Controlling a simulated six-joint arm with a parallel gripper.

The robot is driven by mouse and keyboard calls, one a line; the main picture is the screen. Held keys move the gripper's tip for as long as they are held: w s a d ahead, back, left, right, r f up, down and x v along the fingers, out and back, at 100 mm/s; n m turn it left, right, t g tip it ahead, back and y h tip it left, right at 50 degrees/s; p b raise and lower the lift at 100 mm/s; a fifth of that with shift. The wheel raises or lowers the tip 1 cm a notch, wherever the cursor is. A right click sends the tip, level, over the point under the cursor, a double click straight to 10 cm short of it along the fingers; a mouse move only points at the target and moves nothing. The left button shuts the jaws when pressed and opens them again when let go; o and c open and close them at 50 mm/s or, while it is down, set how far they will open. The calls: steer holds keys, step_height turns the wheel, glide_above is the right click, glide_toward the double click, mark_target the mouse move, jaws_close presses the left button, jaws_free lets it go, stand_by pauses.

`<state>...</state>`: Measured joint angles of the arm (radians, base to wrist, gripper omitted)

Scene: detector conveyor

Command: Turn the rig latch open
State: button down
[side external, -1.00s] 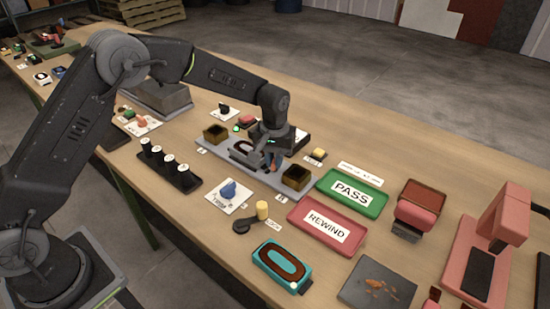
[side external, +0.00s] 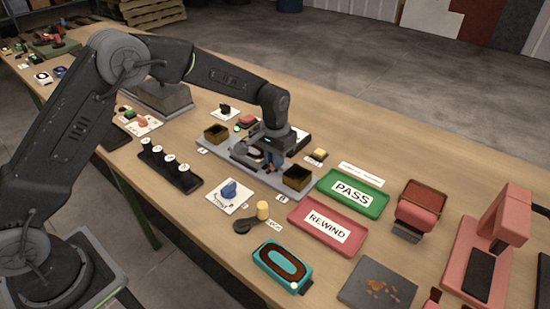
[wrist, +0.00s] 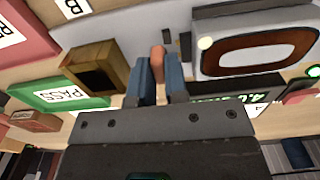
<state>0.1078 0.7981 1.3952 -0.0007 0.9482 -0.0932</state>
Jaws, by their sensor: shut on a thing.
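The detector rig is a long grey base (side external: 265,182) in the middle of the table, with a dark open box near each end. On it a light grey unit with a brown oval loop (wrist: 258,50) shows at the right in the wrist view. My gripper (side external: 271,160) points down over the rig between the two boxes. In the wrist view its two blue fingers (wrist: 157,72) are shut on the reddish-brown rounded latch handle (wrist: 157,56). Its lower part is hidden between the fingers. In the side view my gripper covers the latch.
The right dark box (side external: 298,177) stands close to my gripper. A green PASS tray (side external: 374,206) and a red REWIND tray (side external: 299,216) lie to the right. A black rack (side external: 171,171) and a blue knob on a card (side external: 229,190) are in front.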

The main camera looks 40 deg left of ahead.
steer(key=c, duration=1.1)
jaws_free()
steer(key=shift+c, duration=0.2)
step_height(320, 180, up, 14)
steer(key=s+a+r+t, duration=0.2)
steer(key=s+r, duration=0.3)
steer(key=s, duration=0.3)
steer(key=s+a+r+t, duration=0.1)
steer(key=s+a+r, duration=0.1)
steer(key=s+r, duration=0.45)
steer(key=s+f+t, duration=0.1)
steer(key=s+f, duration=0.1)
steer(key=s, duration=0.6)
steer(key=s+a+f+t, duration=0.1)
steer(key=s+f, duration=0.2)
steer(key=s, duration=0.6)
steer(key=shift+a+t, duration=0.3)
